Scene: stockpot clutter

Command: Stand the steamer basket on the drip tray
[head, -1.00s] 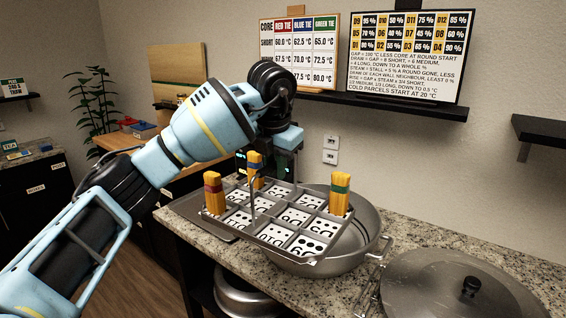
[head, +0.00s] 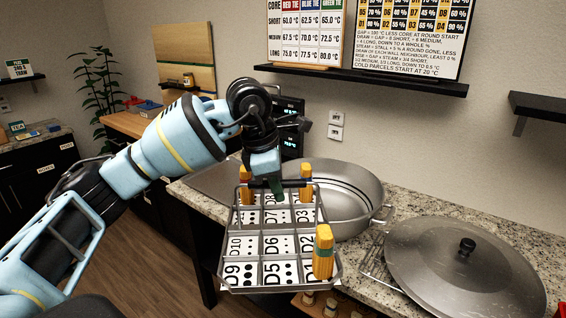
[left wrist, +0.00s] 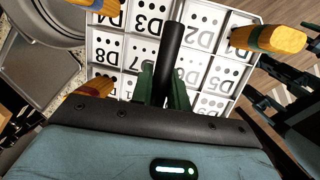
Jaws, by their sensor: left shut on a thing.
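My left gripper (head: 278,192) is shut on the basket's black handle (left wrist: 173,48) and carries the basket in the air, in front of the counter edge and the pot. I cannot tell its exact height. The drip tray appears to be the flat grey tray (head: 212,176) on the counter left of the pot, partly hidden by my left arm. It also shows in the left wrist view (left wrist: 28,78), apart from the basket.
The large open stockpot (head: 350,205) stands right of the tray. A wide lid (head: 465,270) lies on a wire rack (head: 372,262) at the right. A small display unit (head: 291,135) stands behind my left gripper. Items sit on a lower shelf under the counter.

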